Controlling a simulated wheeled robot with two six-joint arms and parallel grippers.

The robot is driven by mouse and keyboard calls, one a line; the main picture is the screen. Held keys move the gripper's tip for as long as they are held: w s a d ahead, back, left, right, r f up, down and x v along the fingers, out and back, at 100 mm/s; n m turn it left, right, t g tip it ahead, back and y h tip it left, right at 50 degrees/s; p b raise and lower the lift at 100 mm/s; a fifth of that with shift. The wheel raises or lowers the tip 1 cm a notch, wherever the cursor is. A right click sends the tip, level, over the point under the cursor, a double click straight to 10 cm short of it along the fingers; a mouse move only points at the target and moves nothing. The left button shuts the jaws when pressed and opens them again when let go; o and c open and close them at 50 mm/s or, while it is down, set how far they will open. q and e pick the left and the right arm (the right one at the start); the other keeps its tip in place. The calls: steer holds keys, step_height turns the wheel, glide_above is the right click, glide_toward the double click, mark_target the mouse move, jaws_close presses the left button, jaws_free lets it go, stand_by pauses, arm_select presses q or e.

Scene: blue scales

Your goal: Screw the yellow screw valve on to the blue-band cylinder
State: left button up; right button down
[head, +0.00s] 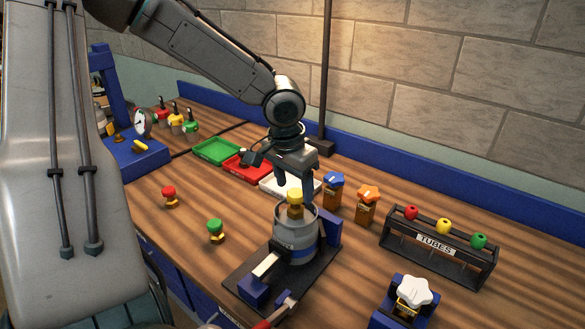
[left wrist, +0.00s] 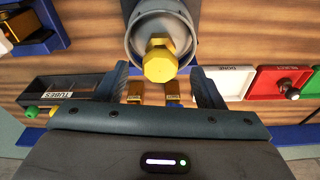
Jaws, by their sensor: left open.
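The yellow screw valve (head: 295,197) sits upright at the top of the grey blue-band cylinder (head: 296,240); how far it is threaded in cannot be told. The cylinder stands in a dark clamp fixture (head: 240,279). In the left wrist view, the valve (left wrist: 159,60) shows its faceted yellow head in front of the cylinder's round rim (left wrist: 133,40). My left gripper (head: 281,179) is open and empty, just above and behind the valve. Its fingers (left wrist: 161,84) are spread wide, with the valve just beyond the tips, apart from them. My right gripper is not in view.
A red valve (head: 169,192) and a green valve (head: 215,227) stand left of the fixture. Orange blocks with blue (head: 333,179) and orange (head: 368,192) knobs stand behind right. A tube rack (head: 437,263) is at right. Green (head: 216,151), red and white trays lie behind.

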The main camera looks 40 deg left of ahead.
mark_target(296, 193)
arm_select(q)
steer(key=f, duration=0.2)
steer(key=w+f, duration=0.1)
steer(key=f, duration=0.1)
steer(key=shift+f, duration=0.45)
